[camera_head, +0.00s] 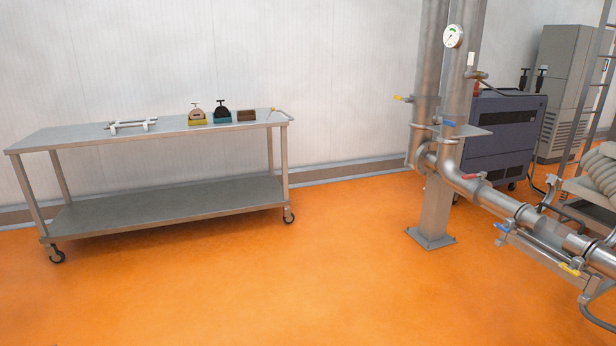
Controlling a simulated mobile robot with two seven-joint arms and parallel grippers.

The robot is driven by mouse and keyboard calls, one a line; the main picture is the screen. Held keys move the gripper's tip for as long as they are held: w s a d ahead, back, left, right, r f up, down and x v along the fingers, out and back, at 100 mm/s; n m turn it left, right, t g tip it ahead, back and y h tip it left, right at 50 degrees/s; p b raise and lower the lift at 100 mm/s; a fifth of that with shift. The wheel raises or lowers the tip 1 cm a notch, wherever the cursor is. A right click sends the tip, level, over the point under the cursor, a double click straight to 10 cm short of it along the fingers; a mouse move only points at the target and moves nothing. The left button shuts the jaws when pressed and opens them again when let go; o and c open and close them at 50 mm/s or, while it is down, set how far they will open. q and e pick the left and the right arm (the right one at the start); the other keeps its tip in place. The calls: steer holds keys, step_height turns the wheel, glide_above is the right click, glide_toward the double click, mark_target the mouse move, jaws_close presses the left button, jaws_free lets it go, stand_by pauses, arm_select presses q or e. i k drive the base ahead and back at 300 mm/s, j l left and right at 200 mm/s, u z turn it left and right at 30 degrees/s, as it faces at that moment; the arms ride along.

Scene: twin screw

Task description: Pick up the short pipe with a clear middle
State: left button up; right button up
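A short pipe section with a clear, glassy middle (552,232) sits in line in the steel pipework at the lower right. Metal pipe joins it at both ends. On the steel cart at the left, a low metal frame or rod piece with white end blocks (132,125) lies on the top; it is too small to tell whether it has a clear part. Neither of my grippers is in view.
The wheeled steel cart (75,140) also carries small coloured holders with black-handled parts (221,112) and a brown box (246,116). A vertical pipe stand with a gauge (453,36) and coloured valve handles rises right of centre. The orange floor (250,285) between is clear.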

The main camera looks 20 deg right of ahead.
mark_target(572, 241)
steer(key=i+z, duration=0.4)
steer(key=i+j+z, duration=0.1)
steer(key=i+z, duration=0.25)
steer(key=i, duration=0.25)
steer(key=i+l+z, duration=0.1)
steer(key=i+z, duration=0.7)
steer(key=z, duration=0.2)
steer(key=i+z, duration=0.9)
steer(key=i+l+z, duration=0.15)
steer(key=i, duration=0.8)
